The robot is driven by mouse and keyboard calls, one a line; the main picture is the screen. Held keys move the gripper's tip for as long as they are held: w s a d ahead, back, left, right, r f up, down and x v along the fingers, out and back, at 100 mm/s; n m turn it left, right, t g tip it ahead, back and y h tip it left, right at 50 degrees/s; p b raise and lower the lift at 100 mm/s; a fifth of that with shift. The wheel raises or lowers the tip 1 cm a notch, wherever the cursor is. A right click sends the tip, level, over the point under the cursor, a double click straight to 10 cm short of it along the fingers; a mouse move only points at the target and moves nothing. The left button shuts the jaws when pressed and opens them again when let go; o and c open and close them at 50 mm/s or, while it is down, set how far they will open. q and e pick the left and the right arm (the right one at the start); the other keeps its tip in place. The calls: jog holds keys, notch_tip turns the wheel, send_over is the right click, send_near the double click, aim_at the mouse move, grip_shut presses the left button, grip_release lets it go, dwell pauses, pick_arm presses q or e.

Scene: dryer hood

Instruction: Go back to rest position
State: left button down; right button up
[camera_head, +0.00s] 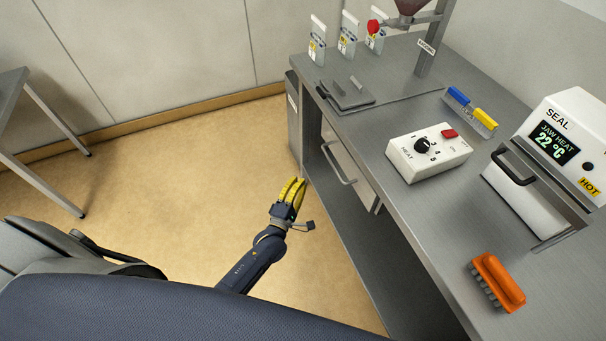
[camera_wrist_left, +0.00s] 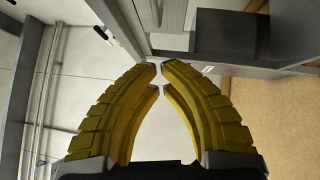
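My left gripper (camera_head: 291,188), with ribbed yellow fingers, hangs over the floor beside the steel workbench (camera_head: 440,235), left of the drawer handle (camera_head: 336,162) and apart from it. In the left wrist view, the two yellow fingers (camera_wrist_left: 159,78) curve in until their tips almost meet, with only a sliver between them and nothing held. The gripper looks shut and empty. My right gripper is not in view.
The bench carries a white heat control box (camera_head: 429,155), a sealer (camera_head: 545,165) reading 22 °C, an orange brush (camera_head: 497,281), a blue and yellow item (camera_head: 470,108) and several standing packets (camera_head: 348,34). Another table (camera_head: 12,90) stands far left. Open floor (camera_head: 180,190) lies between.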

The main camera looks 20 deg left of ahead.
pick_arm(q)
jog(key=s+a+f+m+g, duration=0.1)
jog(key=s+f+m+g, duration=0.4)
jog(key=s+f+m, duration=0.75)
jog(key=s+a+f+m+g, duration=0.1)
jog(key=s+f+m+g, duration=0.45)
jog(key=f, duration=1.35)
jog(key=s+a+f+m+g, duration=0.1)
jog(key=s+f, duration=0.3)
jog(key=s, duration=0.7)
jog(key=s+a+f+m+g+y, duration=0.1)
jog(key=s+f+g, duration=0.3)
jog(key=s, duration=0.8)
jog(key=s+a+f+m+g, duration=0.2)
jog(key=s+f, duration=0.3)
jog(key=s, duration=0.6)
jog(key=shift+s+f+m+g, duration=0.3)
jog(key=shift+f+g, duration=0.05)
